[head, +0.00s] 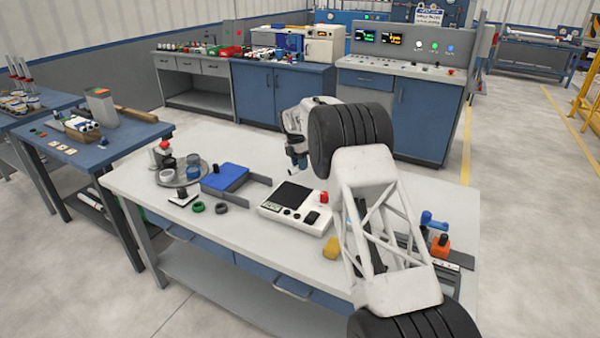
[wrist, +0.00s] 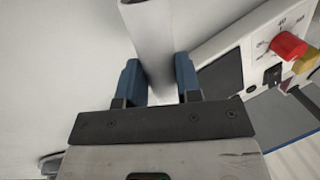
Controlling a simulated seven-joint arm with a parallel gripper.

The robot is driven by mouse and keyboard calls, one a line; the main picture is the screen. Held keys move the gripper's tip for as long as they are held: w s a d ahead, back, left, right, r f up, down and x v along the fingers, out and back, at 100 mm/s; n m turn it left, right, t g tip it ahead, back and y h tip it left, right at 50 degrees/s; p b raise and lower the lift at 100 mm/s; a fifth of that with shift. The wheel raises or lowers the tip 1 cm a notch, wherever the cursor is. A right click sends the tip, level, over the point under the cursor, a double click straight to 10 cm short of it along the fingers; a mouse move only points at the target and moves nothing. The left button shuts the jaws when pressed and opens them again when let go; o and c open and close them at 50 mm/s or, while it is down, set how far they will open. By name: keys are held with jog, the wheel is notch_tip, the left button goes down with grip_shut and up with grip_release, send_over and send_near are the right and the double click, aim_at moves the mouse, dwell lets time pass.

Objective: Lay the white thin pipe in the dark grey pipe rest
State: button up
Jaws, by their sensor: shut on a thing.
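My gripper (wrist: 160,82) has its two blue fingertips shut on the white thin pipe (wrist: 152,30), which runs away from the jaws toward the top of the wrist view. In the head view my gripper (head: 297,162) is above the table behind the white control box, small and partly covered by my arm. The pipe is hard to make out there. I cannot identify the dark grey pipe rest for certain. Dark grey pieces (head: 258,180) stand beside a blue block, and other dark grey parts lie at the right, partly behind my arm.
The white control box (head: 295,208) with a red button stands mid-table; it also shows in the wrist view (wrist: 262,50). A blue block (head: 225,177), a round tray (head: 181,182) and rings (head: 198,207) are left of it. A yellow piece (head: 330,248) and an orange block (head: 440,247) are at right.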

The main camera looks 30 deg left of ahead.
jog(key=shift+r, duration=2.4)
jog(key=shift+d+r+m, duration=0.1)
jog(key=shift+d+m, duration=0.5)
jog(key=shift+d, duration=0.15)
jog(key=s+d+m+y, duration=0.3)
jog(key=s+d+m, duration=0.1)
jog(key=d+m, duration=0.9)
jog(key=s+d+m+y, duration=0.2)
jog(key=s+d+m, duration=0.2)
jog(key=d+m, duration=0.85)
jog(key=s+d+f+m+t, duration=0.1)
jog(key=s+d+m, duration=0.6)
jog(key=s+d+f+m+t+h, duration=0.1)
jog(key=s+d+m, duration=0.5)
jog(key=d+m, duration=0.1)
jog(key=s+d+f+m+t, duration=0.1)
jog(key=s+d+m, duration=0.6)
jog(key=d, duration=0.2)
jog(key=shift+s+d+f+t+h, duration=0.1)
jog(key=shift+s+f+t+h, duration=0.2)
jog(key=shift+s+h, duration=0.1)
jog(key=shift+s+d+f+m, duration=0.15)
jog(key=shift+s+d+m, duration=0.55)
jog(key=shift+s+m, duration=0.2)
